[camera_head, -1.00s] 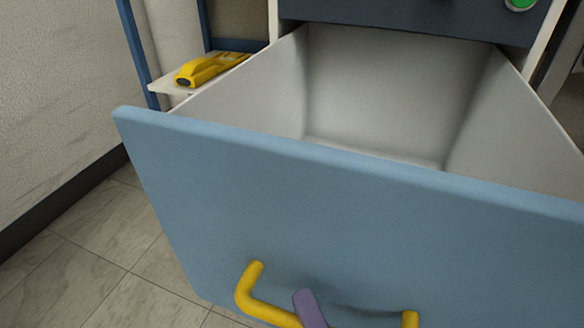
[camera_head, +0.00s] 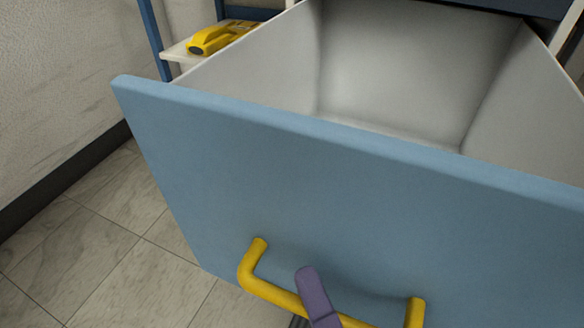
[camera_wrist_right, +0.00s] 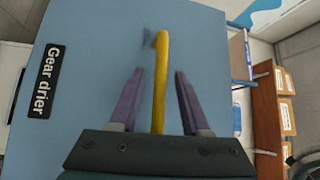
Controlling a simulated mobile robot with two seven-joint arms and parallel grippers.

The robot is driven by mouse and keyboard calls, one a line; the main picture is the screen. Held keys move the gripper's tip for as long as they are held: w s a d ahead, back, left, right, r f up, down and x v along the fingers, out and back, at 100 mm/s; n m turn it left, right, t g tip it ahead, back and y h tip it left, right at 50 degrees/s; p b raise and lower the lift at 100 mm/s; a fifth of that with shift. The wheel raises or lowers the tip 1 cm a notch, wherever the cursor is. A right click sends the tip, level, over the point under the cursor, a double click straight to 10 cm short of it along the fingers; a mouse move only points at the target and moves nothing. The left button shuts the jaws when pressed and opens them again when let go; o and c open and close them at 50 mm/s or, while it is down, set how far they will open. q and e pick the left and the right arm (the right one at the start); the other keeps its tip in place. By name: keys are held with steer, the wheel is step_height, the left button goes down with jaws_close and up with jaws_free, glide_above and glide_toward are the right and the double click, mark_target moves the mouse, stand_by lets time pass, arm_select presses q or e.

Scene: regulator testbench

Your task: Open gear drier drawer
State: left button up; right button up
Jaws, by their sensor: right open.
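The gear drier drawer is pulled well out, and its light-blue front (camera_head: 330,180) and empty-looking pale interior (camera_head: 395,70) show in the head view. The yellow bar handle (camera_head: 270,290) is low on the front. My right gripper (camera_head: 312,285) is at the handle, with one purple finger showing over the bar. In the right wrist view my right gripper (camera_wrist_right: 157,75) is open, its two purple fingers on either side of the handle (camera_wrist_right: 160,90) with gaps showing. A black "Gear drier" label (camera_wrist_right: 40,80) is on the front. My left gripper is out of view.
A yellow tool (camera_head: 215,37) lies on a small pale shelf (camera_head: 178,52) left of the drawer. Tiled floor (camera_head: 130,270) is clear at the left, beside the wall. Cardboard boxes (camera_wrist_right: 284,115) stand on a brown rack in the right wrist view.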

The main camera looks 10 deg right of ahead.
steer(key=v, duration=1)
